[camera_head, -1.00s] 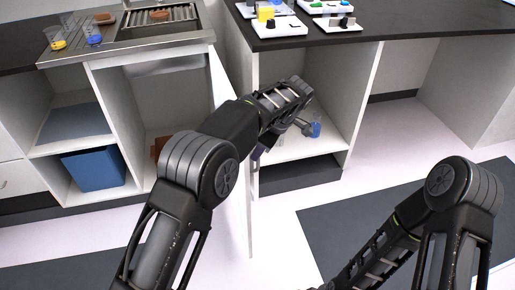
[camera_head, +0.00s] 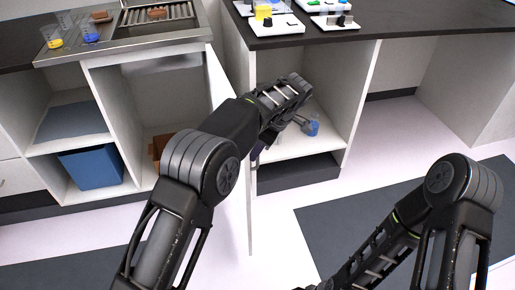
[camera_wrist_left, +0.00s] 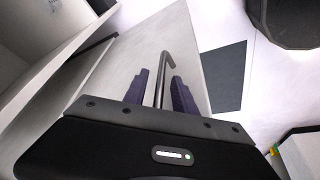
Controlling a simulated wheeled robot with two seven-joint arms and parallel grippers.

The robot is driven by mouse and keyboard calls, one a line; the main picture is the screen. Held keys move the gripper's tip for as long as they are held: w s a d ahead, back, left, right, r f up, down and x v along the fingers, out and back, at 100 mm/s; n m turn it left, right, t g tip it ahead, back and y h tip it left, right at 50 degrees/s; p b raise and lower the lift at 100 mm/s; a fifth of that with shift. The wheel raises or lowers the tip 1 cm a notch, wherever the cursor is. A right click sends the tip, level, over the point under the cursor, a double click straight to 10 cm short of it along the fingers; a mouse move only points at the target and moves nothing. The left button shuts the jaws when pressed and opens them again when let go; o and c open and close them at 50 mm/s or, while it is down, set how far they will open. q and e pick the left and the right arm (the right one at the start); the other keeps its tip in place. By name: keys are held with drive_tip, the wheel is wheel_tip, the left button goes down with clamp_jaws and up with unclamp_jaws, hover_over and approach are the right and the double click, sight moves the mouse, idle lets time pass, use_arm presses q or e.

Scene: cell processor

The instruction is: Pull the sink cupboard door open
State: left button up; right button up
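The sink cupboard door (camera_head: 246,205) is white and stands swung wide open, seen nearly edge-on in the head view. In the left wrist view its pale face (camera_wrist_left: 130,62) carries a grey bar handle (camera_wrist_left: 165,66). My left gripper (camera_head: 258,152) is at the door, mostly hidden behind its own arm in the head view. In the left wrist view, the dark purple fingers of my left gripper (camera_wrist_left: 161,90) stand on both sides of the handle, apart, with gaps showing beside the bar. My right gripper is out of view; only its arm shows.
The open cupboard under the sink (camera_head: 150,39) holds a brown item (camera_head: 158,146). A blue bin (camera_head: 92,168) stands on the left shelf. Right of the door, an open cabinet holds a blue-liquid vessel (camera_head: 312,128). Floor with a dark mat (camera_head: 345,225) is clear.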

use_arm(q)
drive_tip(key=shift+r, duration=0.15)
drive_tip(key=shift+d+r, duration=0.15)
drive_tip(key=shift+r, duration=0.1)
drive_tip(key=p+v, duration=0.4)
drive_tip(key=v, duration=0.2)
drive_tip(key=shift+r, duration=0.45)
drive_tip(key=shift+s+d, duration=0.15)
drive_tip(key=shift+d, duration=0.05)
